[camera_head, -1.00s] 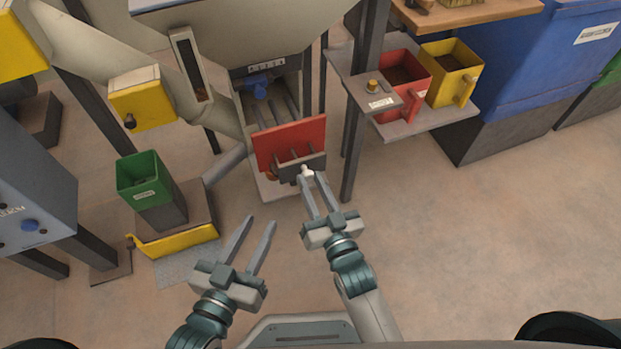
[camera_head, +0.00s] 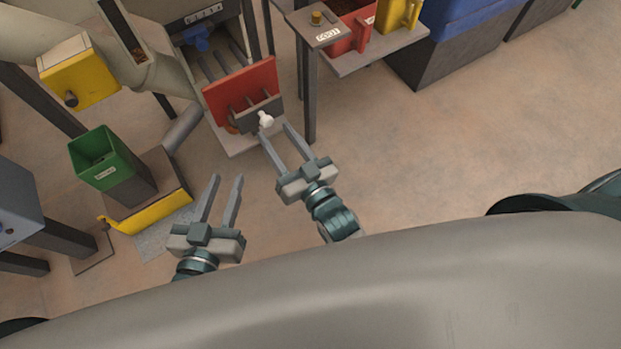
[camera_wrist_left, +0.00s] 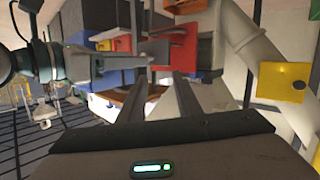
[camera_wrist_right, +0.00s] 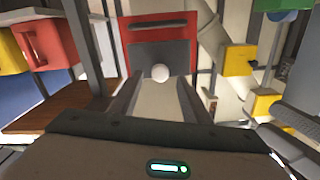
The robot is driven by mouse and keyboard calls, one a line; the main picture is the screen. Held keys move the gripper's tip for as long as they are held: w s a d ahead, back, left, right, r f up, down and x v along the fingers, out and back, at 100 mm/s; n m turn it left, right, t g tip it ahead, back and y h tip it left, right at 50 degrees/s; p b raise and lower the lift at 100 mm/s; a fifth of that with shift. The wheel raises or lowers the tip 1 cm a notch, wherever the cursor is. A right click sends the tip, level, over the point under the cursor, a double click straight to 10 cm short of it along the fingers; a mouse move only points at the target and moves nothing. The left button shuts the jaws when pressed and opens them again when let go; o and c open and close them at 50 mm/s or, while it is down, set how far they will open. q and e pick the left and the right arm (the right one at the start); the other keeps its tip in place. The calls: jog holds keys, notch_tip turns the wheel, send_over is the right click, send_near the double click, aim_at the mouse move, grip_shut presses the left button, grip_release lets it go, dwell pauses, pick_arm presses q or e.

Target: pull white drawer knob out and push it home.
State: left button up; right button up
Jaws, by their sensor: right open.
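The white drawer knob (camera_head: 265,119) sits on a dark grey drawer front (camera_head: 259,113) at the red panel (camera_head: 240,88) of the sack filler. In the right wrist view the knob (camera_wrist_right: 160,72) shows just beyond the fingertips, with the dark front and red panel behind it. My right gripper (camera_head: 276,131) is open and empty; its fingertips are close in front of the knob, with no clear contact. My left gripper (camera_head: 227,180) is open and empty, lower left of the drawer, over the floor. How far the drawer stands out is hard to tell.
A green bin (camera_head: 103,158) stands on a yellow-edged platform at the left. A dark post (camera_head: 308,95) rises close right of the drawer. A shelf (camera_head: 375,52) with red and yellow containers is beyond it. The floor at right is clear.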

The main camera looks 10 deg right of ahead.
pick_arm(q)
jog(key=f+g, duration=0.1)
jog(key=s+a+f, duration=0.1)
jog(key=f+g+y+p, duration=0.1)
jog(key=f, duration=0.1)
jog(key=shift+s+a+g, duration=0.15)
jog(key=shift+s+g, duration=0.1)
jog(key=shift+g, duration=0.05)
pick_arm(e)
jog(key=v, duration=1.4)
jog(key=shift+s, duration=0.3)
jog(key=shift+w+d, duration=0.1)
jog(key=shift+d, duration=0.05)
